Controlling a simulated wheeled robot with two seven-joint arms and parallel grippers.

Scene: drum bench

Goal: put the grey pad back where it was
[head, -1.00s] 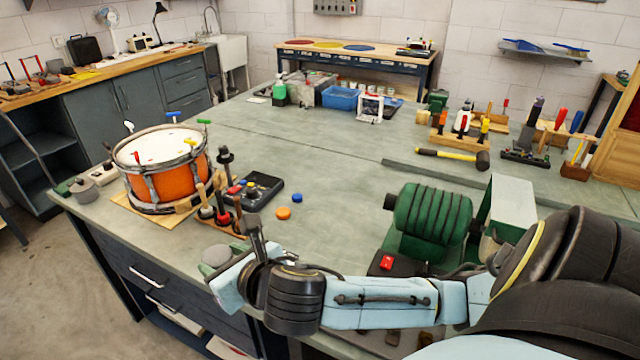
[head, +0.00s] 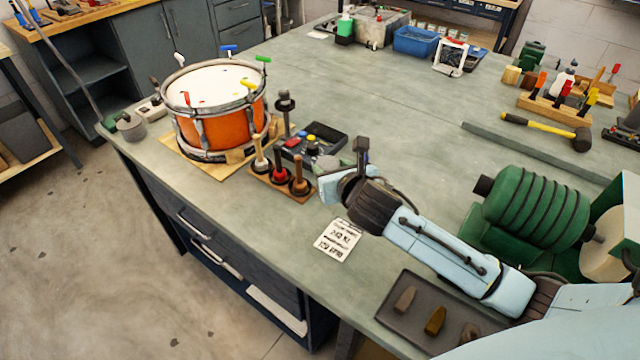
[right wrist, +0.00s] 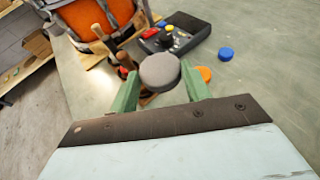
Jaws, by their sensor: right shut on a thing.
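The grey pad (right wrist: 160,70) is a round disc between the green fingertips of my right gripper (right wrist: 160,84) in the right wrist view. The gripper is shut on it. In the head view the pad (head: 327,162) shows at the tip of my right gripper (head: 328,176), beside the black box with coloured knobs (head: 312,143) and right of the mallet rack (head: 282,182). How high it is above the bench I cannot tell. A blue disc (right wrist: 226,54) and an orange disc (right wrist: 204,74) lie on the bench in the wrist view. My left gripper is out of view.
An orange drum (head: 215,115) stands on a wooden board behind the rack. A white printed card (head: 338,240) lies near the bench's front edge. A green motor (head: 535,210) and a dark tray (head: 405,310) are at the right. The middle of the bench is clear.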

